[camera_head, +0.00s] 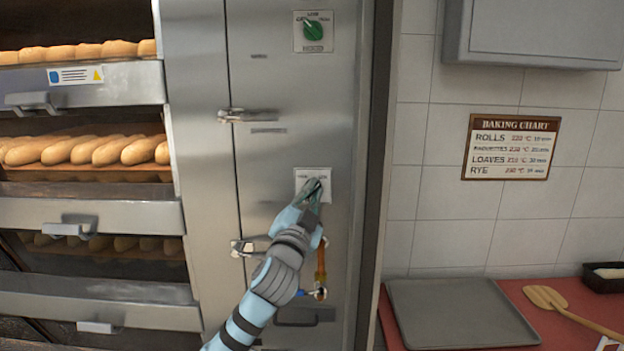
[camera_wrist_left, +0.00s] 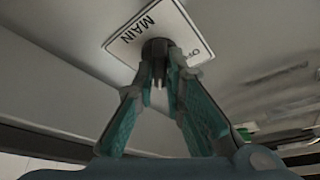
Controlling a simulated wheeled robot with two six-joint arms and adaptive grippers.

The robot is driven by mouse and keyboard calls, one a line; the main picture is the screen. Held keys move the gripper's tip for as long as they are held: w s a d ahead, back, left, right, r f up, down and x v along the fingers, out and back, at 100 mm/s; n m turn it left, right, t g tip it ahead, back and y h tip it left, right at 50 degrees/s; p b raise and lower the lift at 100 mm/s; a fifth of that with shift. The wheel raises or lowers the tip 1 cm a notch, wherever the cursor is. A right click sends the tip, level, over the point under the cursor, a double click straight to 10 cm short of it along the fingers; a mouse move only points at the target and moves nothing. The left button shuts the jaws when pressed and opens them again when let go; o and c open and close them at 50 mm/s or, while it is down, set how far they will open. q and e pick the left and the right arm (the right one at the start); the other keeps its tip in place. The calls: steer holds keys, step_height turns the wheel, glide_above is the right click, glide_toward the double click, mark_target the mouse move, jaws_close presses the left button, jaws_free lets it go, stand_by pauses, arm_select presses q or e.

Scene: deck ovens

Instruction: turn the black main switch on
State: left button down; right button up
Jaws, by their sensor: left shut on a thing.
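The black main switch (camera_wrist_left: 156,48) sits on a white plate (camera_wrist_left: 185,18) lettered "MAIN" in the left wrist view. In the head view the plate (camera_head: 301,174) is on the steel panel, and my gripper hides most of the switch. My left gripper (camera_head: 314,192) reaches up to it from below. In the left wrist view its teal-padded fingers (camera_wrist_left: 160,75) are closed on the switch knob, one on each side. I cannot read which setting the knob points to. My right gripper is not in view.
A green knob (camera_head: 313,31) is higher on the same panel. Metal latches (camera_head: 248,115) stick out at its left edge. Oven decks with loaves (camera_head: 85,150) are at the left. A red counter (camera_head: 560,290) with a grey tray (camera_head: 455,312) and a wooden paddle (camera_head: 545,297) is at the right.

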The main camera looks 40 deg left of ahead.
arm_select(q)
steer(key=shift+m+h+p, duration=0.4)
steer(key=shift+m+p, duration=0.45)
steer(key=shift+m, duration=0.05)
steer(key=c, duration=1.7)
jaws_free()
steer(key=shift+o, duration=0.2)
steer(key=v, duration=1.2)
steer(key=shift+f, duration=0.1)
steer(key=shift+a, duration=0.1)
